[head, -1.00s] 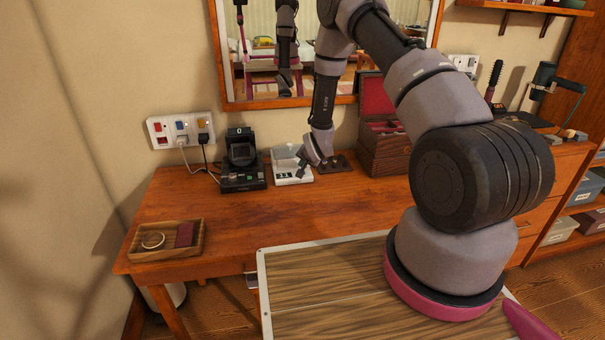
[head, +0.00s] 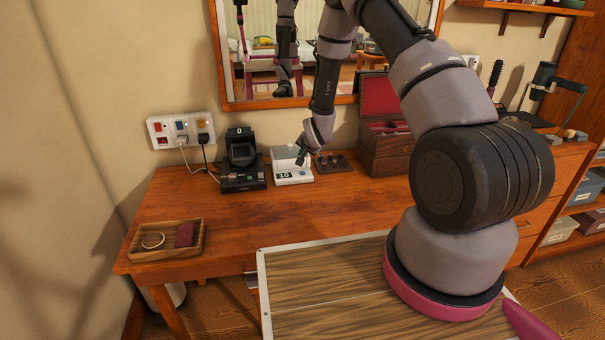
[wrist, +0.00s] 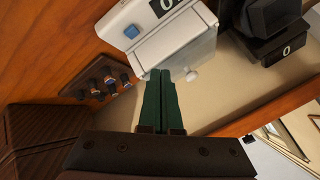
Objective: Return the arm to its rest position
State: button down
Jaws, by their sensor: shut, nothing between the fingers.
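My gripper (head: 301,157) is at the end of my arm, above the wooden desk (head: 240,205), close to the white device with a small display (head: 292,177). In the wrist view my gripper's two green fingers (wrist: 159,100) lie side by side, shut and empty. They appear in front of the white device (wrist: 170,35), with its blue button in sight. I cannot tell whether the fingertips touch it.
A black device (head: 243,172) stands left of the white one. A dark strip with knobs (head: 332,162) and an open wooden box (head: 383,150) are to the right. A wooden tray (head: 140,252) with a ring sits at the desk's left. A mirror (head: 255,95) hangs behind.

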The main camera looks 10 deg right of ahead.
jog(key=s+d+r, duration=0.2)
jog(key=s+r, duration=0.2)
jog(key=r, duration=0.7)
jog(key=s+d+r+n+g, duration=0.1)
jog(key=s+r, duration=0.2)
jog(key=r, duration=0.7)
jog(key=s+d+r, duration=0.2)
jog(key=s+r, duration=0.2)
jog(key=r, duration=0.7)
jog(key=s+r+n, duration=0.1)
jog(key=s+r, duration=0.3)
jog(key=s, duration=0.5)
jog(key=s+r+n, duration=0.1)
jog(key=s+r, duration=0.3)
jog(key=s, duration=0.5)
jog(key=s+d+r+g+y, duration=0.1)
jog(key=s+r, duration=0.3)
jog(key=s, duration=0.6)
jog(key=shift+n, duration=0.4)
jog(key=shift+d, duration=0.1)
